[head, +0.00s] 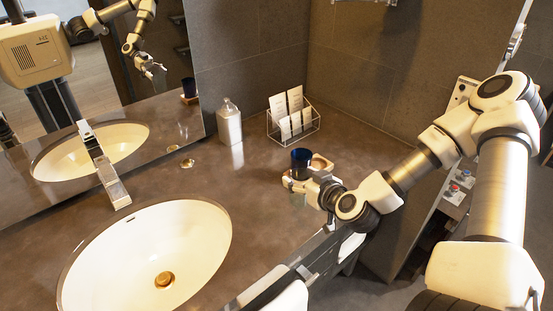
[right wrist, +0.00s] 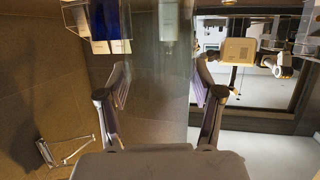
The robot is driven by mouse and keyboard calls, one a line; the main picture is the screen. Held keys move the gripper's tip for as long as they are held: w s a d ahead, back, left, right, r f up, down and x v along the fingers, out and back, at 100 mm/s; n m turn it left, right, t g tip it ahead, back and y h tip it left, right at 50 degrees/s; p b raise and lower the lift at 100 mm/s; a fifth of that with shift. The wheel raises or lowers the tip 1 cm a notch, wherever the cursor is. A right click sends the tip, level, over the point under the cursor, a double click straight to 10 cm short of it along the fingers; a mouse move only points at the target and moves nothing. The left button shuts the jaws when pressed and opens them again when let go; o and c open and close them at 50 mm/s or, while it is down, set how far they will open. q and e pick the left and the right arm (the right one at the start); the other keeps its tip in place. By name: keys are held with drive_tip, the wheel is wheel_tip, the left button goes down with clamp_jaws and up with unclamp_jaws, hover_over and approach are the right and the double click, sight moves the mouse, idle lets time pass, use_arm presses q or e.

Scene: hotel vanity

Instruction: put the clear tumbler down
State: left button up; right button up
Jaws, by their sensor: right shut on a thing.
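My right gripper (head: 306,186) is low over the right part of the counter, beside the blue tumbler (head: 301,160). In the right wrist view its two fingers (right wrist: 160,90) stand either side of the clear tumbler (right wrist: 160,120), shut on it. The tumbler is see-through and shows as a faint pale column. In the head view the gripper and the wooden tray (head: 322,162) crowd around it, so I cannot tell whether its base touches anything. The blue tumbler also shows at the upper left of the right wrist view (right wrist: 112,20).
A clear rack with white cards (head: 292,118) and a soap bottle (head: 229,122) stand at the back. The white basin (head: 150,250) and its tap (head: 104,167) are at the left, before the mirror (head: 110,90). The counter between basin and tray is clear.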

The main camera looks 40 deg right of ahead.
drive_tip(key=shift+w+a+f+b, duration=0.1)
drive_tip(key=shift+w+a+b, duration=0.15)
drive_tip(key=shift+w, duration=0.4)
drive_tip(key=shift+w+a+b, duration=0.15)
drive_tip(key=shift+w+b, duration=0.05)
drive_tip(key=shift+w, duration=0.4)
drive_tip(key=x, duration=0.4)
drive_tip(key=a+p+x, duration=0.1)
drive_tip(key=x, duration=0.3)
drive_tip(key=a+p+x, duration=0.1)
drive_tip(key=x, duration=0.2)
drive_tip(key=shift+w+a+f, duration=0.2)
drive_tip(key=shift+w+f, duration=0.1)
drive_tip(key=shift+w, duration=0.2)
drive_tip(key=shift+w+f, duration=0.15)
drive_tip(key=shift+f, duration=0.1)
drive_tip(key=shift+s, duration=0.2)
drive_tip(key=o, duration=1.6)
use_arm(q)
drive_tip(key=shift+s, duration=0.15)
use_arm(e)
drive_tip(key=shift+o, duration=0.3)
drive_tip(key=shift+w+f, duration=0.1)
